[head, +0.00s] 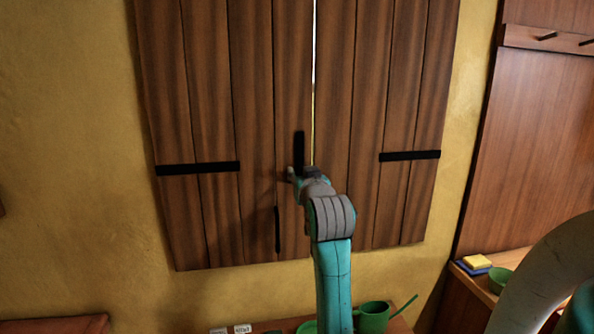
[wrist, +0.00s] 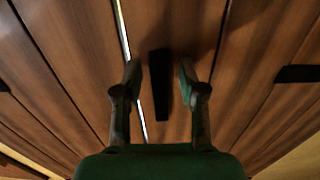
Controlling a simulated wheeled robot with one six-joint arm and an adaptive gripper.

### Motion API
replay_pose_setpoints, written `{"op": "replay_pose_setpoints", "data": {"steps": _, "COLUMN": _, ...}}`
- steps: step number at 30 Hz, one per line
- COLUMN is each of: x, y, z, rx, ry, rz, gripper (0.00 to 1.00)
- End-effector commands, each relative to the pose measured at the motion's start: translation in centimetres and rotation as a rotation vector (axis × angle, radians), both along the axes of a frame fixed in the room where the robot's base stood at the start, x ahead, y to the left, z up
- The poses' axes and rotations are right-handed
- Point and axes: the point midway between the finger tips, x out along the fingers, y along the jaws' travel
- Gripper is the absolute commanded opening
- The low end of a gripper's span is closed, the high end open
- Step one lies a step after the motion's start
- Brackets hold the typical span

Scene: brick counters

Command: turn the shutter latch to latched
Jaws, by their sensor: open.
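The shutter latch (head: 299,147) is a short black bar standing upright on the left wooden shutter (head: 207,100), just left of the bright gap between the two shutters. My gripper (head: 298,172) is at the lower part of the bar in the head view, where my wrist hides its lower end. In the wrist view the latch (wrist: 160,84) lies lengthwise between my two open fingers (wrist: 160,76), one on each side. A narrow space shows between the bar and each finger. I cannot tell how deep the fingers reach around it.
Black straps cross the left shutter (head: 198,168) and the right shutter (head: 409,155). A thin dark upright bar (head: 277,230) is lower on the left shutter. Below are a green mug (head: 372,316) and, at right, a yellow sponge (head: 478,260) and a green bowl (head: 499,280).

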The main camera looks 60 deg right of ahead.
Motion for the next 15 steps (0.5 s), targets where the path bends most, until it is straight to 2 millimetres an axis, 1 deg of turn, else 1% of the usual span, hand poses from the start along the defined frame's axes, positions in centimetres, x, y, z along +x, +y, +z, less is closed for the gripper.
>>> {"op": "replay_pose_setpoints", "data": {"steps": 8, "x": -0.06, "y": 0.00, "z": 0.00, "rx": 0.000, "ry": 0.000, "rz": 0.000, "gripper": 0.41}}
{"op": "replay_pose_setpoints", "data": {"steps": 9, "x": -0.06, "y": 0.00, "z": 0.00, "rx": 0.000, "ry": 0.000, "rz": 0.000, "gripper": 0.31}}
{"op": "replay_pose_setpoints", "data": {"steps": 11, "x": -0.06, "y": 0.00, "z": 0.00, "rx": 0.000, "ry": 0.000, "rz": 0.000, "gripper": 0.16}}
{"op": "replay_pose_setpoints", "data": {"steps": 12, "x": -0.05, "y": 0.00, "z": 0.01, "rx": 0.000, "ry": 0.000, "rz": 0.000, "gripper": 0.06}}
{"op": "replay_pose_setpoints", "data": {"steps": 13, "x": -0.05, "y": 0.00, "z": 0.00, "rx": 0.000, "ry": 0.000, "rz": 0.000, "gripper": 0.00}}
{"op": "replay_pose_setpoints", "data": {"steps": 15, "x": -0.05, "y": 0.00, "z": 0.01, "rx": 0.000, "ry": 0.000, "rz": 0.000, "gripper": 0.00}}
